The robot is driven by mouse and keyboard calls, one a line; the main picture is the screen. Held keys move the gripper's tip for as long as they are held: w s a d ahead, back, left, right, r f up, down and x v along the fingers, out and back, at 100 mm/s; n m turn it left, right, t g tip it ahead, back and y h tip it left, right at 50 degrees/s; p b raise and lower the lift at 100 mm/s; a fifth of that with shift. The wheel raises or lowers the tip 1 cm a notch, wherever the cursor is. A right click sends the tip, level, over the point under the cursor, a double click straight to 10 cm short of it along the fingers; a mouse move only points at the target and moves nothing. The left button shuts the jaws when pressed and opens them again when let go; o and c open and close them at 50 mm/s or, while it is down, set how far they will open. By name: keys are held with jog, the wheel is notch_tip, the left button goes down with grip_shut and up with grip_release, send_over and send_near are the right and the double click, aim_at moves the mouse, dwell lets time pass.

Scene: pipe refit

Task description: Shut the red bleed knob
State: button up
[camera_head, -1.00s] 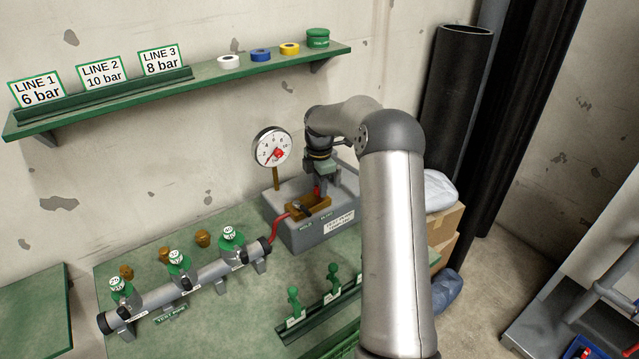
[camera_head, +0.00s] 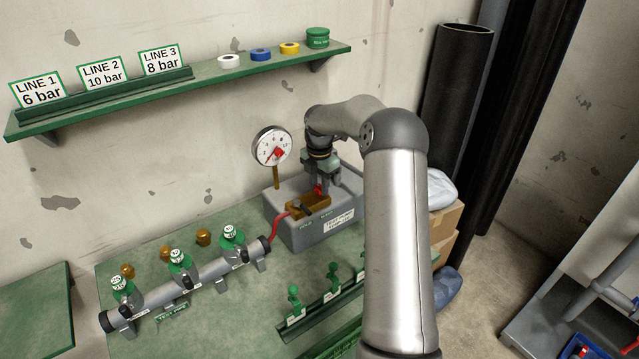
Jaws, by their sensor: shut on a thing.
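The red bleed knob (camera_head: 319,190) shows as a small red patch on top of the grey test pump box (camera_head: 335,229), just behind its brown tray. My gripper (camera_head: 320,180) points down onto the knob from above and is shut on it; the fingers hide most of it. How far the knob is turned cannot be told. A round white gauge (camera_head: 271,147) with a red mark stands on a post at the box's left.
A red hose (camera_head: 281,224) joins the box to a grey test pipe (camera_head: 190,284) with several green-capped valves. Green fittings (camera_head: 332,277) stand in a rack at the front. A wall shelf (camera_head: 200,82) with signs and tape rolls hangs above. Black pipes (camera_head: 455,95) stand at right.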

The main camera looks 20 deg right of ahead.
aim_at(319, 187)
jog(key=o, duration=0.8)
jog(key=shift+r, duration=0.1)
notch_tip(319, 187, up, 17)
jog(key=shift+r+b, duration=0.15)
jog(key=shift+b, duration=0.65)
